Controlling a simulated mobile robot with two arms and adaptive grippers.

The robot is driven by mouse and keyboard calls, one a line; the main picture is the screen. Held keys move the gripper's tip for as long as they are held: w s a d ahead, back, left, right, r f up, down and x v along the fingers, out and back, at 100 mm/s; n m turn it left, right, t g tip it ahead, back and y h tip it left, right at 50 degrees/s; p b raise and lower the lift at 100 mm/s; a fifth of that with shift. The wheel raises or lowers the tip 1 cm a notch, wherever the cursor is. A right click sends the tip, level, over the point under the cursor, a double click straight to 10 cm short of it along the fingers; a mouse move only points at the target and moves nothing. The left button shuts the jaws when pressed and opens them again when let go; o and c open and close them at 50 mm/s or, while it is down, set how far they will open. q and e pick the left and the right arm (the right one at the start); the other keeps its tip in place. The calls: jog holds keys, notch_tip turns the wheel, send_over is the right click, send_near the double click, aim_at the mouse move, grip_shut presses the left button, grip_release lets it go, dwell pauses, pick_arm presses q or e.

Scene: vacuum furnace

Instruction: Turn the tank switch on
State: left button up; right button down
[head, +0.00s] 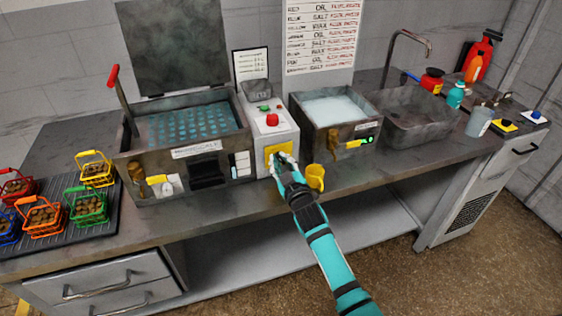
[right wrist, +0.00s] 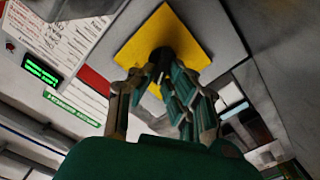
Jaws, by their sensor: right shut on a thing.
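A yellow plate (head: 280,148) is on the front of the grey control box (head: 268,128) between the two tanks. In the right wrist view the yellow plate (right wrist: 138,46) bears a dark rotary knob (right wrist: 160,57), which looks like the tank switch. My right gripper (head: 282,161) reaches up to the plate and hides most of the knob in the head view. In the right wrist view its fingers (right wrist: 160,88) are closed around the knob. The switch's exact setting cannot be read. My left gripper is not in view.
The left tank (head: 132,152) and right tank (head: 312,122) flank the box, each with a yellow-handled valve. A yellow cup (head: 315,178) stands close to my right gripper. A red button (head: 272,119) tops the box. Baskets stand at left, a sink (head: 415,115) at right.

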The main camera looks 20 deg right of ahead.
jog(key=shift+m, duration=0.4)
jog(key=m, duration=0.3)
jog(key=m+p, duration=0.1)
jog(key=shift+d+r+m, duration=0.1)
jog(key=shift+d+m, duration=0.15)
jog(key=shift+m, duration=0.15)
jog(key=m, duration=0.3)
jog(key=shift+d, duration=0.15)
jog(key=shift+d+m, duration=0.15)
jog(key=shift+m, duration=1.55)
jog(key=c, duration=1.4)
grip_release()
